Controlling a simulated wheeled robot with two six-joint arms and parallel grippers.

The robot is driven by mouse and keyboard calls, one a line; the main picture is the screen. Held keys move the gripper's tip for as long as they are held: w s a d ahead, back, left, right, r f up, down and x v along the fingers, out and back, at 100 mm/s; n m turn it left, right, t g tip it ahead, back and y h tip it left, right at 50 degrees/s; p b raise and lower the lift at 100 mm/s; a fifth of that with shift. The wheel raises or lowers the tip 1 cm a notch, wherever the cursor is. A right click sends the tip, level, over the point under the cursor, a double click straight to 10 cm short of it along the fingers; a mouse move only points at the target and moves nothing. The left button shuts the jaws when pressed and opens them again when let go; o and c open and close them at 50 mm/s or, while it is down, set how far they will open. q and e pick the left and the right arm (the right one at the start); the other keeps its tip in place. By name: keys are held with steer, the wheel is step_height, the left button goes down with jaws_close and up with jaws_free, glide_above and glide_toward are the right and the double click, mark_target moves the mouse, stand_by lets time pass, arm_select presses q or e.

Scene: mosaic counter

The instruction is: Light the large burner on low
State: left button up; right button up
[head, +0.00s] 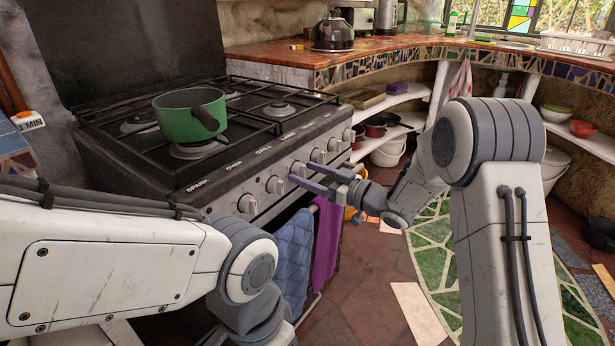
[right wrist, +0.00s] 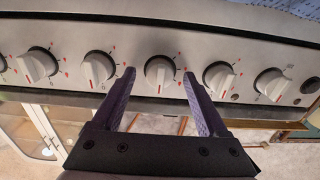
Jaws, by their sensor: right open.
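The black and steel stove (head: 160,165) has a row of several white knobs on its sloping front panel. My right gripper (head: 302,172) is open at the panel, its two fingers pointing at a middle knob (head: 297,169). In the right wrist view the open fingers (right wrist: 159,72) stand either side of this knob (right wrist: 159,76), with a gap on both sides. The knob is upright there, with a red mark at its lower end. A green pot (head: 190,115) sits over the front left burner (head: 198,150). I see no flame. My left gripper is out of view.
A blue quilted cloth (head: 293,260) and a purple towel (head: 326,238) hang on the rail below the knobs. A dark kettle (head: 333,34) stands on the curved counter (head: 290,54). Neighbouring knobs (right wrist: 98,68) (right wrist: 219,78) are close to the fingers. Open floor lies to the right.

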steer(key=shift+w+a, duration=0.15)
steer(key=shift+a, duration=0.05)
steer(key=shift+c, duration=0.3)
jaws_close()
